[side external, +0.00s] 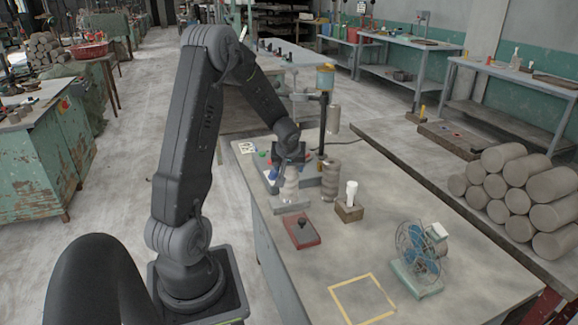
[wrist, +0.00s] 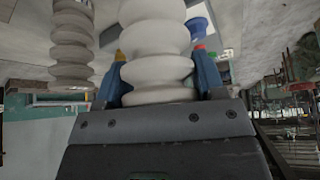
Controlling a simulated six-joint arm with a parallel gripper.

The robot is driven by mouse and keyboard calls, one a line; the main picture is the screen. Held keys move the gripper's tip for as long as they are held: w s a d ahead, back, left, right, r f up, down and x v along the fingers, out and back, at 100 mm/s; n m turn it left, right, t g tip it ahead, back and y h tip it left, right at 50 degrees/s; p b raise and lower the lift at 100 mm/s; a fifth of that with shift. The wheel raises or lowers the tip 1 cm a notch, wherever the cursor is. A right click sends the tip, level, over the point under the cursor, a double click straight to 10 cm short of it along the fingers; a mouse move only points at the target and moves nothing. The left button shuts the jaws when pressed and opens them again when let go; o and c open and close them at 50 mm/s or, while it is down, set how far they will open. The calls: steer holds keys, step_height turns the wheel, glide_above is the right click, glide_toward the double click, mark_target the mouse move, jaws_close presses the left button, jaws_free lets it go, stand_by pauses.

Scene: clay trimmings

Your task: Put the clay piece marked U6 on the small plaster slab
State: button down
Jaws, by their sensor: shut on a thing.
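A pale ribbed clay piece (side external: 291,186) stands upright in my gripper (side external: 279,173), right over a small pale slab (side external: 291,207). I cannot tell whether its base touches the slab. In the wrist view the same piece (wrist: 157,45) fills the middle, between the blue fingers of my gripper (wrist: 160,78), which is shut on it. A second, greyer ribbed piece (side external: 330,180) stands just to the right; it also shows at left in the wrist view (wrist: 71,45). No U6 mark is readable on either piece.
A red-brown block (side external: 304,234) lies in front of the slab. A white bottle on a wooden block (side external: 349,213) and a blue fan (side external: 417,253) stand to the right. A dark post (side external: 322,125) rises behind. The yellow-taped square (side external: 362,299) is empty.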

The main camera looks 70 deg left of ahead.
steer(key=shift+c, duration=1)
jaws_free()
steer(key=shift+f, duration=0.1)
steer(key=shift+r, duration=0.35)
steer(key=v, duration=1.1)
steer(key=d+r+m+t+h, duration=0.1)
steer(key=d+r+m, duration=0.2)
steer(key=d, duration=0.5)
steer(key=d+r+m+t+h, duration=0.1)
steer(key=d+r+m, duration=0.2)
steer(key=d, duration=0.6)
steer(key=s+d+m+h, duration=0.1)
steer(key=s+d+m, duration=0.2)
steer(key=d, duration=0.4)
steer(key=s+d+r+m+t+h, duration=0.1)
steer(key=s+d+m+h, duration=0.1)
steer(key=s+d+m, duration=0.2)
steer(key=s+d, duration=0.2)
steer(key=shift+s+d+h, duration=0.15)
steer(key=shift+d+h, duration=0.15)
steer(key=shift+d, duration=0.1)
